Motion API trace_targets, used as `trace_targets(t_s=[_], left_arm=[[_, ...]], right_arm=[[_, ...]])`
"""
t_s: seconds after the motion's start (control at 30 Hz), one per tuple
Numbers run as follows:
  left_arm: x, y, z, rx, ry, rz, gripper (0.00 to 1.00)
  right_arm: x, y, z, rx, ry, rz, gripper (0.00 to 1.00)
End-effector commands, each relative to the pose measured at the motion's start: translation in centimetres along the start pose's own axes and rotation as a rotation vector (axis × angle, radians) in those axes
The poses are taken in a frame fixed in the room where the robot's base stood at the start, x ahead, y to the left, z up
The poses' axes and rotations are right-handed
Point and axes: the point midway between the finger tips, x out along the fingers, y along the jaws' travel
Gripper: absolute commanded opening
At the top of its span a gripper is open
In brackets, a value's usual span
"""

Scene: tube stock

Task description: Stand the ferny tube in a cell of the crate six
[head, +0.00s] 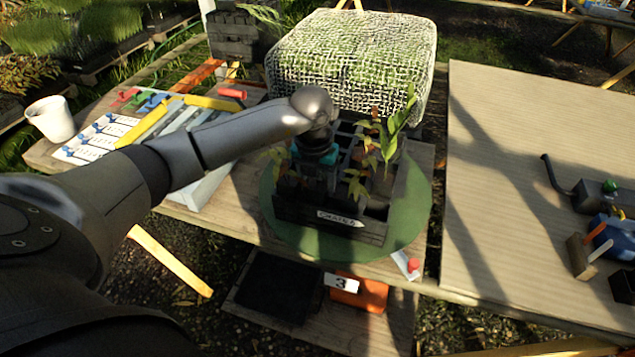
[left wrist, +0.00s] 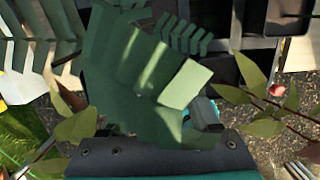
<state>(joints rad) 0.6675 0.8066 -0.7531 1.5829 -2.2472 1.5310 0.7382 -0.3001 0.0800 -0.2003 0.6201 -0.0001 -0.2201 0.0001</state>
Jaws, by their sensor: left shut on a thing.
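The dark crate (head: 372,228), divided into cells, sits on a round green mat. Its front label looks like a crate name, but I cannot read the number surely. My left gripper (head: 318,172) reaches over the crate's left part and hides some cells. It is shut on the ferny tube, whose dark green toothed fronds (left wrist: 184,34) fill much of the left wrist view. The gripper's dark body and teal edge (left wrist: 150,160) show at the bottom there. The tube's lower end is hidden, so I cannot tell its depth in a cell. My right gripper is out of view.
Leafy plants with green and reddish leaves (head: 390,135) stand in the crate's right cells, with more leaves on its left side. A mesh-covered block (head: 350,55) stands behind. A white cup (head: 51,119) is far left.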

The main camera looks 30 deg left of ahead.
Motion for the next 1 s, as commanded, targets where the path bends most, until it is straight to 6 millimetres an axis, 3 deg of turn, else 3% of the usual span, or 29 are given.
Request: trace_targets(t_s=[0.6,0.63,0.93,1.0], left_arm=[[0.56,0.01,-0.06,0.000,-0.001,0.000,0.00],[0.56,0.01,-0.06,0.000,-0.001,0.000,0.63],[0.61,0.02,-0.12,0.000,0.001,0.001,0.97],[0.66,0.02,-0.17,0.000,0.003,0.001,0.97]], right_arm=[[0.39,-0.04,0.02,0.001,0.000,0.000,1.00],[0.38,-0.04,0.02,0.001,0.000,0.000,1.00],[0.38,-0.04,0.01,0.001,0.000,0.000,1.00],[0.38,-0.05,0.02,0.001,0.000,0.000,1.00]])
